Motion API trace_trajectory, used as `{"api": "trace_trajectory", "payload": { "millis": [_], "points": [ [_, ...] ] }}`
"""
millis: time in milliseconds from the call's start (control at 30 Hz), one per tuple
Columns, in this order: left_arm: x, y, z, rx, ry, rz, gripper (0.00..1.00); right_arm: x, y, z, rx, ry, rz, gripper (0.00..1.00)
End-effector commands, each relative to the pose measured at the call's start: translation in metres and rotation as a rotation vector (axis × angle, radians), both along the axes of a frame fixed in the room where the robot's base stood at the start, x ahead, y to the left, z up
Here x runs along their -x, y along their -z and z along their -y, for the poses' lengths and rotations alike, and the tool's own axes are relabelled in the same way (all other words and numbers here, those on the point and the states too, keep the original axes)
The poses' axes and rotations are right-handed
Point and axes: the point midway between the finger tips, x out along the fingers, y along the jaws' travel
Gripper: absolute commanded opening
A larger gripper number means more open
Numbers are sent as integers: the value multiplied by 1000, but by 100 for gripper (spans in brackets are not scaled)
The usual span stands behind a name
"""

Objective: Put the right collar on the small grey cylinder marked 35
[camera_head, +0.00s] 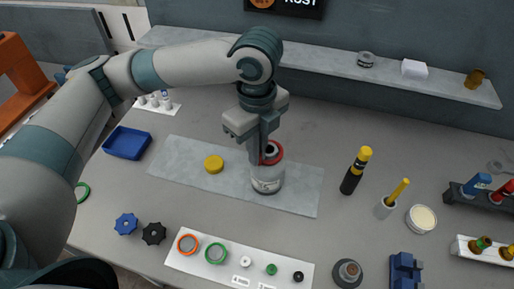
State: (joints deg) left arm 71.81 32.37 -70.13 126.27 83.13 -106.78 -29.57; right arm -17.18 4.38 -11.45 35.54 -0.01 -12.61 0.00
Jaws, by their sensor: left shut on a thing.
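A small grey cylinder (267,184) with a marking too small to read stands upright on the flat grey strip (302,195) in the middle of the table. A red collar (277,150) is at the cylinder's top. My left gripper (262,157) comes down from above and is shut on the red collar. Its fingers hide part of the collar and the cylinder's rim, so I cannot tell whether the collar is seated. An orange collar (180,246) and a green collar (208,256) lie on a white strip at the front. My right gripper is not in view.
A yellow disc (214,164) lies left of the cylinder. A blue tray (127,143) is further left. Blue (126,223) and black (154,233) knobs lie front left.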

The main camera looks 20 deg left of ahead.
Motion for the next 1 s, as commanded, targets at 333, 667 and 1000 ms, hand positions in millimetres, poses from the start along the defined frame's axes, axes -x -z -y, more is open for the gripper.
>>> {"api": "trace_trajectory", "payload": {
  "millis": [333, 667, 1000],
  "points": [
    [0, 8, 0, 0, 0, -1, 0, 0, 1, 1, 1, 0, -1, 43],
    [0, 10, 0, 0, 0, 0, 29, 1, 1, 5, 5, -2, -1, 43],
    [0, 5, 0, 0, 0, 0, 29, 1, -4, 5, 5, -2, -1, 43]
  ]
}}
